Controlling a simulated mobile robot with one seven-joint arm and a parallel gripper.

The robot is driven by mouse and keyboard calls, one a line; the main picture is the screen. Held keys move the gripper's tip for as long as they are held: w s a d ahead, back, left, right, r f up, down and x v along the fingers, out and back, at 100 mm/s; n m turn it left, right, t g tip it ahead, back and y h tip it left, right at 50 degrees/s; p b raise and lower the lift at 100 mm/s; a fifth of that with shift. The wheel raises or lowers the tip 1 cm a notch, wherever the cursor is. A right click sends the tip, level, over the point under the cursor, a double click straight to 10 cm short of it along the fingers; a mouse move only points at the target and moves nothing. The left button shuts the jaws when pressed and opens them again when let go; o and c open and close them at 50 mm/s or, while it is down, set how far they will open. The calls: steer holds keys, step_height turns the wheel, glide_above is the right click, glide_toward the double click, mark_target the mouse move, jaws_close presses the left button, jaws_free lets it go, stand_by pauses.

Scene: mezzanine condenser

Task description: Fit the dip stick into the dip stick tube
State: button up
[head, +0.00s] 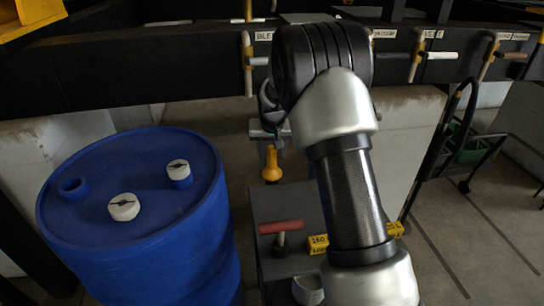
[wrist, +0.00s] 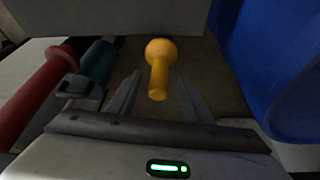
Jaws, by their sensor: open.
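A yellow piece (head: 271,166), narrow at its upper end and wider below, stands under my gripper, apparently the handle of the dip stick. In the wrist view the yellow piece (wrist: 158,70) appears between my two fingers, its narrow end towards me. My gripper (wrist: 159,78) is open, with visible space on both sides of it. In the head view my gripper (head: 272,128) is partly hidden by my wrist. The frames do not clearly show the shaft or the dip stick tube.
A blue drum (head: 135,225) with white caps stands left. A red T-handle (head: 281,227) rises from a grey unit with yellow labels. In the wrist view a red bar (wrist: 35,100) and a teal cylinder (wrist: 95,66) lie left, blue drum (wrist: 285,75) right. A labelled dark beam (head: 130,72) crosses behind.

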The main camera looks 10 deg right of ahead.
steer(key=p+v, duration=0.1)
steer(key=v, duration=1.1)
steer(key=shift+p, duration=0.4)
steer(key=shift+d+r, duration=0.1)
steer(key=shift+r, duration=0.05)
steer(key=s+d+r, duration=0.1)
steer(key=s+r, duration=0.5)
steer(key=s, duration=0.4)
steer(key=s+r, duration=0.6)
steer(key=s, duration=0.3)
steer(key=s+f+n+t, duration=0.1)
steer(key=s+n, duration=0.1)
steer(key=s, duration=1.5)
step_height(320, 180, up, 19)
steer(key=p, duration=1.9)
steer(key=shift+y, duration=0.4)
